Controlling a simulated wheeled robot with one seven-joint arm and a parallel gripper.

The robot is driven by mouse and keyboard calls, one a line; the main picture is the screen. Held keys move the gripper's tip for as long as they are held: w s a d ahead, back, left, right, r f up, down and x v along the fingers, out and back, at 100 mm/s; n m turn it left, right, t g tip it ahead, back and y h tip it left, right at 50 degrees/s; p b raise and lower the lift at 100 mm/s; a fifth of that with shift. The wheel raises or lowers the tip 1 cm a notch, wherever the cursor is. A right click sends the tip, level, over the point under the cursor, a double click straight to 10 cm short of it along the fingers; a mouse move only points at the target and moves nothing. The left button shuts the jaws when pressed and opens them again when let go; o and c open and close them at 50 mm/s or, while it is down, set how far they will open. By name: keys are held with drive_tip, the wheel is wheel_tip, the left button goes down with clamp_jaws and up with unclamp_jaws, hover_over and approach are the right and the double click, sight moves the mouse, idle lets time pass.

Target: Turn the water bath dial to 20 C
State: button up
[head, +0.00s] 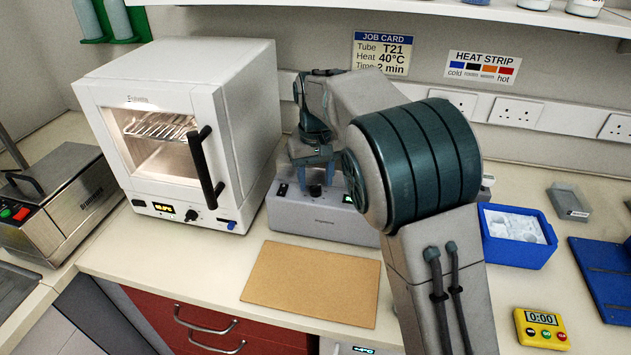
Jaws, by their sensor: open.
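A low grey bench unit (318,215), which looks like the water bath, stands behind the tan mat. Its front carries a dark dial (315,190), a switch at the left and a small lit display (347,198), too small to read. My gripper (316,178) is open and points down at the front of this unit, with its fingers to either side just above the dial. I cannot tell whether they touch it. The dial's pointer cannot be made out. My arm hides the unit's right part, and the gripper hides part of its top.
A white oven (180,135) with a black handle stands close on the left. A steel appliance (60,200) is farther left. The tan mat (312,283) is bare. A blue tray (517,235) and yellow timer (540,328) lie right. The job card (381,53) reads 40°C.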

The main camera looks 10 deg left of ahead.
drive_tip(key=shift+f, duration=0.85)
drive_tip(key=c, duration=1)
drive_tip(key=shift+n, duration=0.4)
drive_tip(key=n, duration=0.5)
drive_tip(key=shift+r+n, duration=0.1)
drive_tip(key=shift+n, duration=0.2)
drive_tip(key=n+p, duration=0.1)
drive_tip(key=n, duration=0.4)
drive_tip(key=shift+n, duration=0.4)
